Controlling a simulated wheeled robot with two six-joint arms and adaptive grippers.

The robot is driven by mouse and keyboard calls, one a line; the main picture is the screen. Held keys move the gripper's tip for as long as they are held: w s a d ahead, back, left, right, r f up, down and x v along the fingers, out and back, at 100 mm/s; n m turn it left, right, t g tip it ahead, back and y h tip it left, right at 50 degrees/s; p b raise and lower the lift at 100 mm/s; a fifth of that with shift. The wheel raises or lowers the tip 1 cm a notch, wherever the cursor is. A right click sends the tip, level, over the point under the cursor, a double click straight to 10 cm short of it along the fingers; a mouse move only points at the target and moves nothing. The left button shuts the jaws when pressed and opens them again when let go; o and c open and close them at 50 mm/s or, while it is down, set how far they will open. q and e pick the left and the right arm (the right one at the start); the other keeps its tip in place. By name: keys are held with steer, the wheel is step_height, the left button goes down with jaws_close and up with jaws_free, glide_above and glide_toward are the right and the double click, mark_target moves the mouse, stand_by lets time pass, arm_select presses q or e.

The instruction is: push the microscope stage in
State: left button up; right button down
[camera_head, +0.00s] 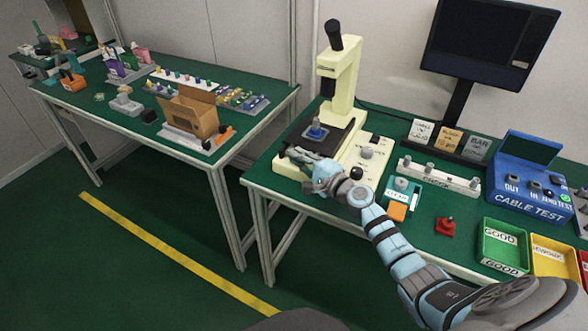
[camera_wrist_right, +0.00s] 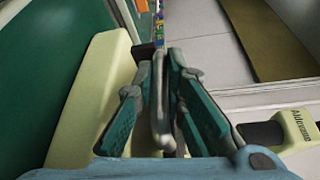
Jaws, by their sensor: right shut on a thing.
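The cream microscope (camera_head: 343,85) stands on the green bench, with its dark eyepiece at the top. Its dark flat stage (camera_head: 337,135) sits low at the front left of the column and carries a small blue and grey piece (camera_head: 317,131). My right gripper (camera_head: 300,160) is low at the stage's front edge. In the right wrist view, its two teal fingers (camera_wrist_right: 165,95) are closed about a thin grey bar (camera_wrist_right: 161,110) seen edge-on, which looks like part of the stage. The gripper hides that front edge in the head view. My left gripper is out of view.
A control box (camera_head: 368,152) adjoins the microscope on the right. A second bench (camera_head: 75,103) stands at the left, across a floor gap.

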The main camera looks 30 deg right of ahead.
steer(key=c, duration=1.6)
jaws_free()
steer(key=shift+c, duration=0.2)
steer(key=v, duration=1.2)
steer(key=shift+a, duration=0.1)
